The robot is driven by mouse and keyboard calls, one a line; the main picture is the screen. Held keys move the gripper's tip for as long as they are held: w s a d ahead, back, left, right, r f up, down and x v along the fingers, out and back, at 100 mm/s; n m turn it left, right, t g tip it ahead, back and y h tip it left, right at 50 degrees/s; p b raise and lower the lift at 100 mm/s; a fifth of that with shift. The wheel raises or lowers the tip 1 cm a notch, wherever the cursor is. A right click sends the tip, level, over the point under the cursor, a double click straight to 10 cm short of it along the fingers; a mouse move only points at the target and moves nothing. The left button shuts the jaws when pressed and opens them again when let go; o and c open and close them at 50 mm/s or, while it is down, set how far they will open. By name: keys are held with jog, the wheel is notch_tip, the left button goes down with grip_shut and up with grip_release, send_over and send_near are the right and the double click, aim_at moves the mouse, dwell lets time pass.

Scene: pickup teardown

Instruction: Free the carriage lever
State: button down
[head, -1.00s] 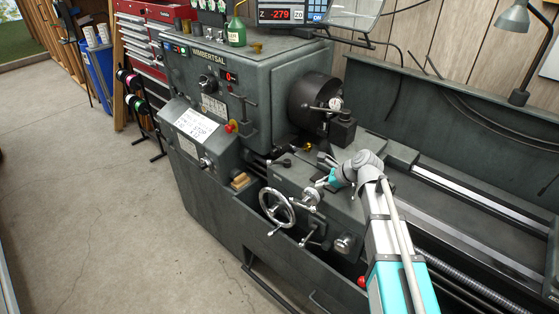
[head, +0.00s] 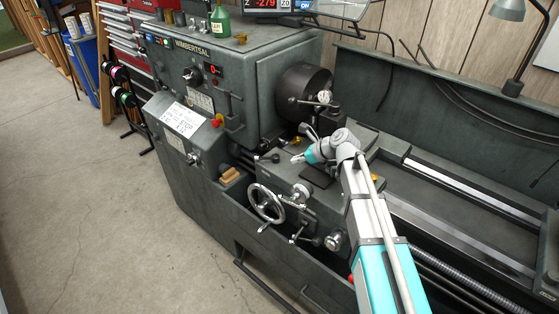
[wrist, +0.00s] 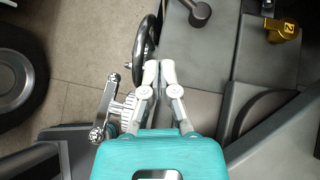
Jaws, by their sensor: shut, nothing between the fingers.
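My gripper (head: 299,159) is over the lathe carriage, fingers pointing left. In the wrist view its fingertips (wrist: 160,70) are together with nothing between them. A short black-knobbed lever (head: 268,158) stands left of the fingertips, apart from them. In the wrist view a round-ended dark lever (wrist: 199,12) lies ahead and right. On the carriage front are a large spoked handwheel (head: 265,203), a small silver dial (head: 300,193) and a lower lever (head: 307,239). I cannot tell which lever is the carriage lever, or whether anything blocks it.
The chuck (head: 303,91) and the tool post with a dial gauge (head: 324,97) stand behind the carriage. A yellow part marked 2 (wrist: 283,32) is at the wrist view's upper right. A wooden block (head: 230,175) lies left of the handwheel. The floor (head: 90,220) is clear.

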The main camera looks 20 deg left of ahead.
aim_at(267, 159)
jog(key=shift+b+x, duration=0.55)
jog(key=shift+x, duration=0.35)
jog(key=b+x, duration=0.5)
jog(key=x, duration=0.2)
jog(key=shift+a+f, duration=0.25)
jog(key=shift+f, duration=0.05)
jog(key=shift+a+r+p, duration=0.2)
jog(key=shift+a, duration=0.85)
jog(key=shift+a+r+p, duration=0.2)
jog(key=shift+a, duration=0.9)
jog(key=shift+w+d, duration=0.2)
jog(key=shift+w, duration=0.05)
